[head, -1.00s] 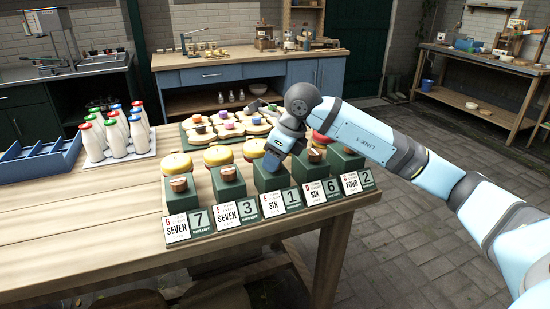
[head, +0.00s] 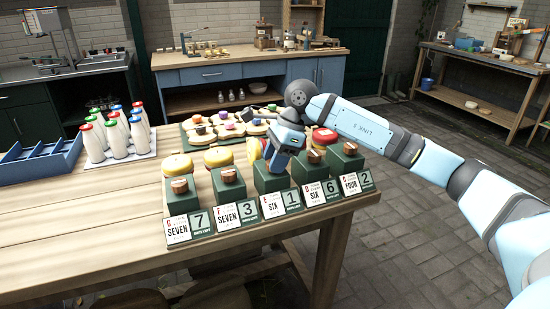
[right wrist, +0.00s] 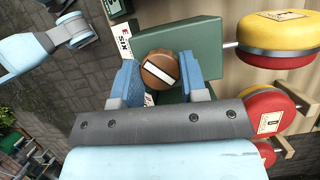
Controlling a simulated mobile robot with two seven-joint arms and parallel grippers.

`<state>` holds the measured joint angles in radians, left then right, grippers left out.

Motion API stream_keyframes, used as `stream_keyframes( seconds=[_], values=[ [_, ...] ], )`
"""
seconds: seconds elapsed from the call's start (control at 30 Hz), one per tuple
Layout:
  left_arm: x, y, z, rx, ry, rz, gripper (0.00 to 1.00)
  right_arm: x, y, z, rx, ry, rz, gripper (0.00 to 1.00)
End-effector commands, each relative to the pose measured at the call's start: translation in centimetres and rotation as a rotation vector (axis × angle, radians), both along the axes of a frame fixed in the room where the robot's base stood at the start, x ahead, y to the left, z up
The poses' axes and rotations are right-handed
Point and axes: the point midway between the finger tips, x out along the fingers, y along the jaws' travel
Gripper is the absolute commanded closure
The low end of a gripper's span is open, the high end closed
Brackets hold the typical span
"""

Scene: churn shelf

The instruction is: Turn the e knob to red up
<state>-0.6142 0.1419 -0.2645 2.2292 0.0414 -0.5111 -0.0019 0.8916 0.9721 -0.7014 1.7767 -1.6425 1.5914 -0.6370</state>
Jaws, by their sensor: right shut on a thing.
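The e knob (right wrist: 160,69) is a brown cork-like disc with a white bar across it. It sits on a green block (head: 270,179) labelled E SIX 1. My right gripper (head: 274,161) is shut on the knob, with one blue finger on each side of it in the right wrist view. The arm hides the knob in the head view. Behind the block is the e wheel (right wrist: 276,35), half yellow and half red. It stands on edge, yellow to the left and red to the right in the head view. My left gripper (right wrist: 75,28) seems to show small in the right wrist view.
Neighbouring knobs stand close: the f knob (head: 228,174) on the left and the d knob (head: 314,156) on the right. A bottle tray (head: 140,156) and a blue crate (head: 40,170) are at the left. The table front is bare at the left.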

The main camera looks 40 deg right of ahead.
Motion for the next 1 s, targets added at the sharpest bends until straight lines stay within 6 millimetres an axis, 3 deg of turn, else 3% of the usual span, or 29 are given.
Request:
stream_keyframes(
  seconds=[0.6, 1.0],
  values=[
    [-0.02, 0.0, -0.35, -0.001, 0.002, 0.001, 0.57, 0.29, 0.04, 0.04, 0.001, -0.003, 0.57, 0.84],
    [-0.01, -0.19, -0.34, -0.01, -0.003, -0.002, 0.57, 0.33, 0.05, 0.03, 0.0, -0.002, 0.806, 0.84]
  ],
)
